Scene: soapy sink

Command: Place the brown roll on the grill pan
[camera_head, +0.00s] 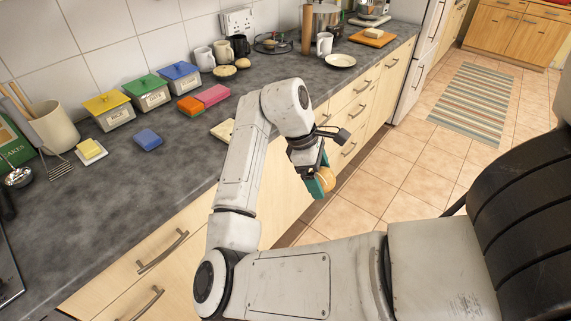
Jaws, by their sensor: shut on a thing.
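My gripper (320,184) hangs at the end of my arm, out in front of the counter and above the tiled floor. Its teal fingers are shut on a small tan-brown piece, which looks like the brown roll (328,178). The fingers and wrist partly hide the roll. I cannot make out a grill pan for certain. A dark round pan-like thing (272,43) stands at the back of the counter, too small to identify.
The grey counter (120,205) runs along the tiled wall. Yellow, green and blue lidded boxes, sponges (148,139), mugs (204,58) and a white plate (340,60) stand on it. Drawer fronts lie below. The floor (400,160) at right is open, with a striped rug (477,100).

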